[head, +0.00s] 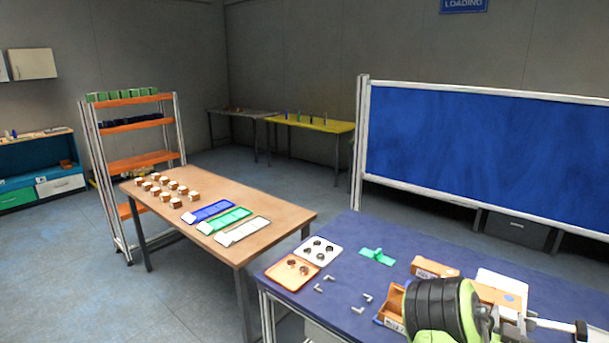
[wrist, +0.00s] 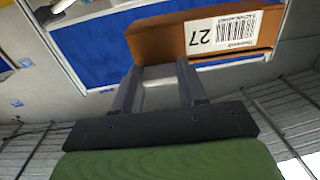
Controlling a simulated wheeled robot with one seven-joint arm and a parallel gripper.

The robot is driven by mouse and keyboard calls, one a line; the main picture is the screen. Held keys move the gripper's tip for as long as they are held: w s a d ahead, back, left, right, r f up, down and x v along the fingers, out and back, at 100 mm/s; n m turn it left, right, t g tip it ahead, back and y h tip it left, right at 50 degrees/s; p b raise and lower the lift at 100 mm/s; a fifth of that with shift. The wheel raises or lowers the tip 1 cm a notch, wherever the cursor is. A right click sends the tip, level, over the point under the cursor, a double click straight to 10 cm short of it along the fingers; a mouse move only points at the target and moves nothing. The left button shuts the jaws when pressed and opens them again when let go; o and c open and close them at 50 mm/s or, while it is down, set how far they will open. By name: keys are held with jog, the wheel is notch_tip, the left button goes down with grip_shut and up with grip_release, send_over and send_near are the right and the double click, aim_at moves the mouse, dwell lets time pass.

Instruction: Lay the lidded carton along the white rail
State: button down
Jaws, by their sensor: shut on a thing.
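My gripper (wrist: 157,74) is shut on a brown carton (wrist: 160,40) in the wrist view. The carton spans the fingertips, and its white label with a barcode and the number 27 faces the camera. In the head view my gripper (head: 492,322) is at the lower right over the blue table, partly behind my black and green arm. An orange-brown carton (head: 500,298) shows just behind it; I cannot tell if it is the held one. Another carton (head: 433,267) and an open-looking box (head: 391,304) stand nearby. I cannot make out the white rail with certainty.
The blue table (head: 345,262) also holds a white tray (head: 337,257), an orange tray (head: 281,277), a green fixture (head: 376,256) and small metal parts. A wooden table (head: 262,214) with small boxes stands left. A blue board (head: 485,150) rises behind.

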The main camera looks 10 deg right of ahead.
jog(key=w+a+n+t+y, duration=0.25)
jog(key=w+a, duration=0.25)
jog(key=a, duration=0.3)
jog(key=w+a+n+t+y, duration=0.1)
jog(key=w+a+n+y, duration=0.15)
jog(key=w+a, duration=0.45)
jog(key=a+n+t+y, duration=0.1)
jog(key=a+n+y, duration=0.3)
jog(key=a, duration=1.8)
jog(key=y, duration=0.3)
jog(key=shift+s+a+r+t+y, duration=0.2)
jog(key=shift+s+a+t+y, duration=0.1)
jog(key=shift+a+t+y, duration=0.1)
jog(key=shift+d, duration=0.15)
jog(key=s+d+m+g+h, duration=0.2)
jog(key=s+d+m+h, duration=0.1)
jog(key=d, duration=1)
jog(key=s+d+m+g+h, duration=0.2)
jog(key=s+d+h, duration=0.4)
jog(key=d, duration=0.7)
jog(key=s+d+m+g+h, duration=0.2)
jog(key=s+d+m+h, duration=0.2)
jog(key=d, duration=1)
jog(key=shift+s+m+h, duration=0.3)
jog(key=shift+s+m, duration=0.1)
jog(key=shift+f, duration=0.15)
